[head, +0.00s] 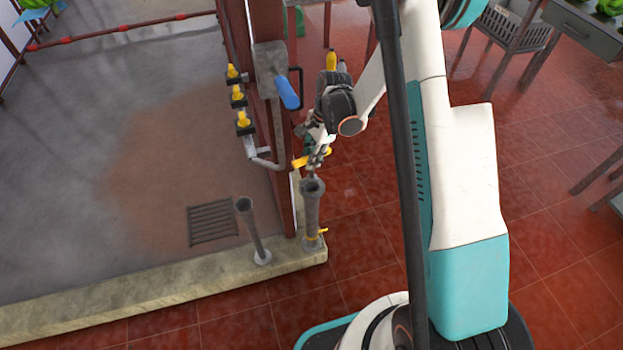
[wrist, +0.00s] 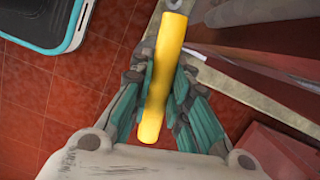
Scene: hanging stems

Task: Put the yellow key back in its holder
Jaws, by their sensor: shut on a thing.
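The yellow key, a plain yellow bar (wrist: 168,50) in the wrist view, is shut between the teal-padded fingers of my gripper (wrist: 160,88). It sticks out past the fingers at both ends. In the head view my gripper (head: 316,154) holds the key (head: 300,162) about level, just above the open top of a grey post (head: 312,210). A gap seems to show between key and post. A second, thinner grey post (head: 254,230) stands to the left and looks empty. I cannot tell for sure which of these is the key's holder.
A pipe with several yellow-topped fittings (head: 238,93) and a grey box with a blue handle (head: 286,92) are close left of my gripper. A pale curb (head: 180,305) carries both posts. Red tiled floor (head: 365,220) is open to the right.

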